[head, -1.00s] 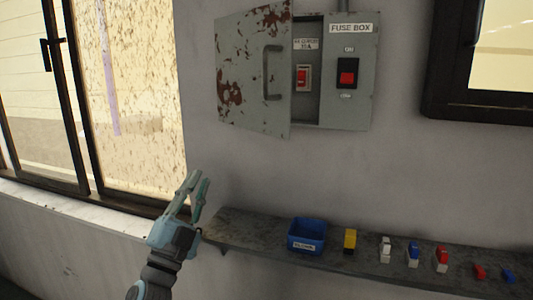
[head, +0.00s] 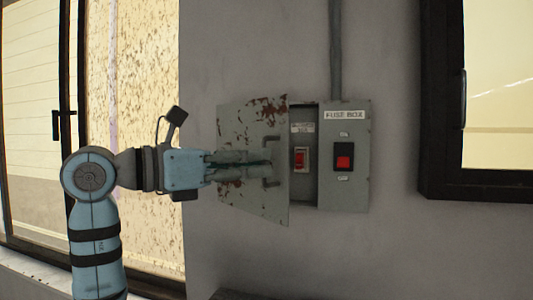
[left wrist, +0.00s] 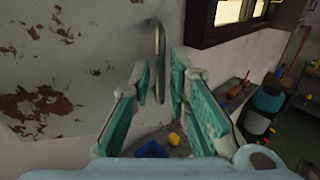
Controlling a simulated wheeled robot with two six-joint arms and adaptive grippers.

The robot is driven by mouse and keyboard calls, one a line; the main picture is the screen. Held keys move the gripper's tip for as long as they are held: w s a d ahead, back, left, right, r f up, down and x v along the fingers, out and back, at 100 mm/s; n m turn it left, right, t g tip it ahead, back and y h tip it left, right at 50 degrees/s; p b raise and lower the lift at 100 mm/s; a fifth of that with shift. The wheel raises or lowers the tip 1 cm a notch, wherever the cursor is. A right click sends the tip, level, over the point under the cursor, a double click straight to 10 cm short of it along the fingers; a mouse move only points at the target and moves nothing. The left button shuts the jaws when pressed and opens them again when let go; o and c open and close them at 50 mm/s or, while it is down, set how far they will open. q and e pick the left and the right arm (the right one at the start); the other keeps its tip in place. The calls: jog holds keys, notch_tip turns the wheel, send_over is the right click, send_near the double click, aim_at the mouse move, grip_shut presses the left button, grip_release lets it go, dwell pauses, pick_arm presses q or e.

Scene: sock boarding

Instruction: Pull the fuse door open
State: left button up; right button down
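The grey, rust-patched fuse door (head: 245,115) stands ajar in the head view, its right edge out from the box. Its handle (head: 268,182) is a grey vertical bar near that edge, partly covered by my gripper. My left gripper (head: 265,163) reaches across the door from the left, with its fingertips at the handle. In the left wrist view, the handle (left wrist: 158,40) stands between the tips of the two spread, teal-lined fingers (left wrist: 160,80). The fingers look open around it; contact is not clear. My right gripper is not in view.
The fuse box (head: 345,190) has a red switch inside (head: 301,159) and a red-black switch (head: 344,157) on its right panel. Dark-framed windows lie on both sides. A shelf (head: 228,295) shows below, with a blue bin (left wrist: 152,149) seen in the wrist view.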

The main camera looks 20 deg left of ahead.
pick_arm(q)
jog(key=shift+x, duration=1)
jog(key=shift+d, duration=0.15)
jog(key=shift+w, duration=0.15)
grip_shut()
